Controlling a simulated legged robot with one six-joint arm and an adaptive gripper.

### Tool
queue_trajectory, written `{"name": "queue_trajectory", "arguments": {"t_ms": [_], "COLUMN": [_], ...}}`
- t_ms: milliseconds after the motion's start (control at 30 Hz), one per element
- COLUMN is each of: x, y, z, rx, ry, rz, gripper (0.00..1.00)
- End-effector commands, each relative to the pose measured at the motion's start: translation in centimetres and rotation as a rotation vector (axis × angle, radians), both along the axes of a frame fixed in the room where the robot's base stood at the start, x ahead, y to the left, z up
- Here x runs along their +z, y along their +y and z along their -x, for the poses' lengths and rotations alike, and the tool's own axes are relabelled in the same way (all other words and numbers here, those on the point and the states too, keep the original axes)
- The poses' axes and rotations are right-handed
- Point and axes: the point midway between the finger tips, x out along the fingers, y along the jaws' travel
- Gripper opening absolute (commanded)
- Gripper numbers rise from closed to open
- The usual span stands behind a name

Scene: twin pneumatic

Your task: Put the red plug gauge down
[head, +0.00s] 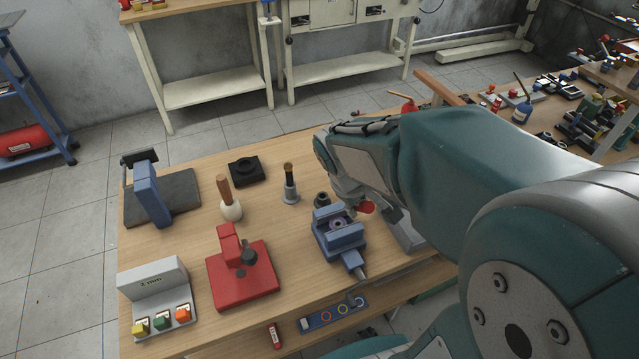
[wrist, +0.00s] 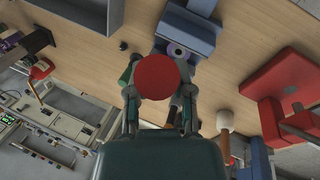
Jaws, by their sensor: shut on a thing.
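The red plug gauge (wrist: 163,76) is between the two fingers of my gripper (wrist: 159,92) in the wrist view, its round red end facing the camera. The fingers are shut on it. In the head view a bit of its red (head: 366,207) shows below my gripper (head: 359,201), just right of the blue vise (head: 338,236). The gauge's far end is hidden, and I cannot tell whether it touches anything. The vise, with a purple ring in it, also shows in the wrist view (wrist: 187,32), just beyond the gauge.
The wooden table (head: 185,245) also carries a red press (head: 243,280), a mallet (head: 230,207), a brush in a holder (head: 290,188), a black block (head: 246,170) and a grey stand with coloured blocks (head: 153,285). A grey block (head: 407,237) is partly hidden by my arm.

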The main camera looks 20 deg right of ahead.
Motion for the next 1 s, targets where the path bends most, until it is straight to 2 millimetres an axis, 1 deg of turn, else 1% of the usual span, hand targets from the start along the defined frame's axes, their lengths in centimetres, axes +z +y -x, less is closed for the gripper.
{"name": "queue_trajectory", "arguments": {"t_ms": [67, 167, 567, 633, 800, 900, 1000], "x": [-0.1, -0.6, -3.6, -4.2, -6.8, -8.0, -8.6], "y": [0.0, 0.0, 0.0, 0.0, 0.0, 0.0, 0.0], "z": [-0.2, -1.2, -8.1, -9.3, -11.3, -12.3, -12.9], "rx": [0.0, 0.001, 0.001, 0.001, 0.0, 0.001, 0.001], "ry": [0.0, 0.004, 0.003, 0.003, 0.004, 0.004, 0.0], "rz": [0.0, 0.0, 0.0, 0.0, -0.001, 0.0, 0.0], "gripper": [0.0, 0.0, 0.0, 0.0, 0.0, 0.0, 0.0]}}
